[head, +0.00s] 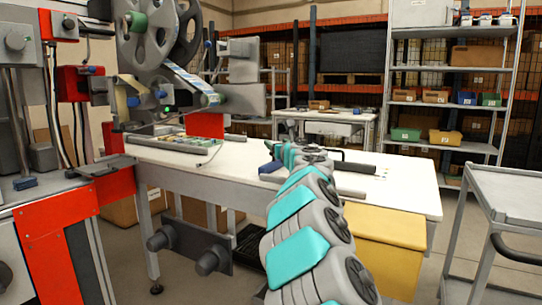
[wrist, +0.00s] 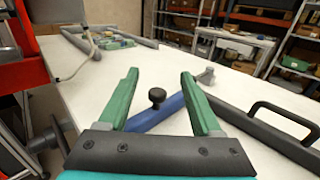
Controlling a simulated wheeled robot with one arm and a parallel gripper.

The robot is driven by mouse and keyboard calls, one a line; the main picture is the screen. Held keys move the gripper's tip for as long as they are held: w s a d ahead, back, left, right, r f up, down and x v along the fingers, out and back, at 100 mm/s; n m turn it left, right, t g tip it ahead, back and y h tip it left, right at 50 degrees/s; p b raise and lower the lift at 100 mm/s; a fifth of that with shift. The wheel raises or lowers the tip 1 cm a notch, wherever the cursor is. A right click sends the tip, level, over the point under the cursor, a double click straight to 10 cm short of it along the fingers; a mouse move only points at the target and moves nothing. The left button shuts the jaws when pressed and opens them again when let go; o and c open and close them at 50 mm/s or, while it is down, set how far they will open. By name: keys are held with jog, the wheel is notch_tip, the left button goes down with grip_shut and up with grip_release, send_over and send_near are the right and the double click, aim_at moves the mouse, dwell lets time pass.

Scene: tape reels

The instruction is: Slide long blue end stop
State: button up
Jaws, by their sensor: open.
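The long blue end stop (wrist: 172,107) is a blue bar lying on the white table, with a black knob (wrist: 157,97) on it. It runs diagonally between the green fingers of my gripper (wrist: 160,74) in the wrist view. The fingers are spread apart and hold nothing. The bar's near end is partly hidden by my gripper. In the head view a short piece of the blue bar (head: 271,168) shows left of my gripper (head: 270,148), and my arm hides much of that area.
A dark grey bar (wrist: 262,137) and a black handle (wrist: 283,114) lie right of my gripper. A small grey block (wrist: 206,76) stands beyond it. A frame with green parts (wrist: 115,42) is at the far left.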

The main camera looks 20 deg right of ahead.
aim_at(274, 160)
jog(key=f, duration=0.4)
jog(key=shift+w+b, duration=0.35)
jog(key=shift+w+d+r+p, duration=0.15)
jog(key=shift+w+p, duration=0.4)
jog(key=shift+w, duration=0.65)
jog(key=shift+w+d+f+p, duration=0.1)
jog(key=shift+w+p, duration=0.4)
jog(key=shift+w, duration=0.7)
jog(key=shift+w+d+p, duration=0.2)
jog(key=shift+w+p, duration=0.3)
jog(key=shift+w, duration=0.5)
jog(key=shift+c, duration=0.2)
grip_shut()
